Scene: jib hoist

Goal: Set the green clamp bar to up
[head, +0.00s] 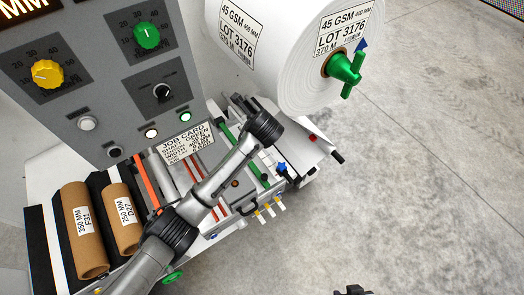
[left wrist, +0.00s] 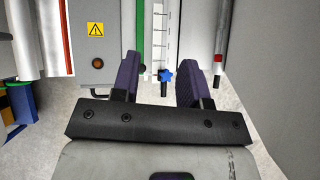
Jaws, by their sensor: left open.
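The green clamp bar (head: 241,150) is a long thin bar lying along the machine bed, partly hidden behind my left arm in the head view. In the left wrist view the green clamp bar (left wrist: 142,38) runs toward the gap between the fingers, its near end close to the left finger. My left gripper (head: 247,104) is at the far end of the arm, above the machine bed. In the left wrist view my left gripper (left wrist: 158,72) is open, with nothing held between its purple fingers. A dark part of my right gripper (head: 352,290) shows at the bottom edge; its fingers cannot be made out.
A blue star knob (left wrist: 165,75) shows between the left fingers. A large white roll with a green handle (head: 343,68) stands behind. A control panel (head: 105,90), a job card (head: 186,143) and two brown cores (head: 83,235) are at left. The floor at right is clear.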

